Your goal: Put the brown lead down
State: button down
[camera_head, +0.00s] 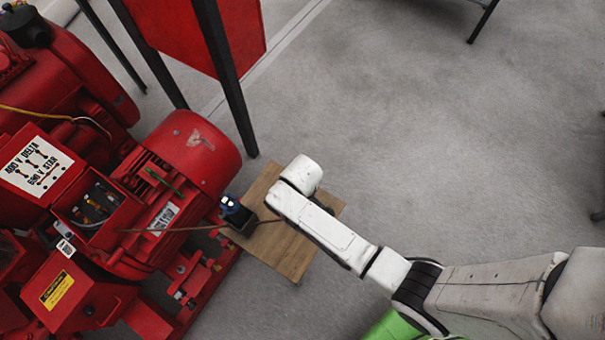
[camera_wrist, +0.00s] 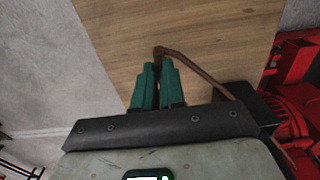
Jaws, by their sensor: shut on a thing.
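The brown lead (camera_wrist: 197,68) runs from between my gripper's green fingertips (camera_wrist: 159,70) out to the right in the wrist view. My gripper is shut on it near its end, over the wooden board (camera_wrist: 190,20). I cannot tell whether the lead's end touches the board. In the head view the brown lead (camera_head: 190,229) stretches from the red motor's open terminal box (camera_head: 95,203) across to the wooden board (camera_head: 290,258). There my gripper is hidden beneath my white wrist.
A small black device with a blue top (camera_head: 237,212) stands at the board's left edge. The red motor (camera_head: 190,150) and pumpset fill the left. A red cabinet (camera_head: 200,35) on dark legs stands behind. Grey floor (camera_head: 430,130) is open to the right.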

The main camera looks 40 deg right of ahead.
jog(key=shift+w+d+f+b, duration=0.1)
jog(key=shift+f+b, duration=0.1)
jog(key=shift+f, duration=0.7)
jog(key=shift+w+d+f+b, duration=0.1)
jog(key=shift+f+b, duration=0.05)
jog(key=shift+f, duration=0.75)
jog(key=shift+f, duration=0.1)
jog(key=c, duration=1.2)
grip_release()
notch_tip(320, 180, up, 12)
jog(key=p, duration=0.2)
jog(key=s+d+r+m, duration=0.1)
jog(key=s+d+r, duration=0.1)
jog(key=s, duration=0.3)
jog(key=s+d+r+m, duration=0.1)
jog(key=s+d+r, duration=0.2)
jog(key=s+r, duration=0.2)
jog(key=s+d+r+m+t, duration=0.1)
jog(key=s+d+r+m, duration=0.1)
jog(key=s+r, duration=0.2)
jog(key=shift+s+d, duration=0.25)
jog(key=shift+s, duration=0.35)
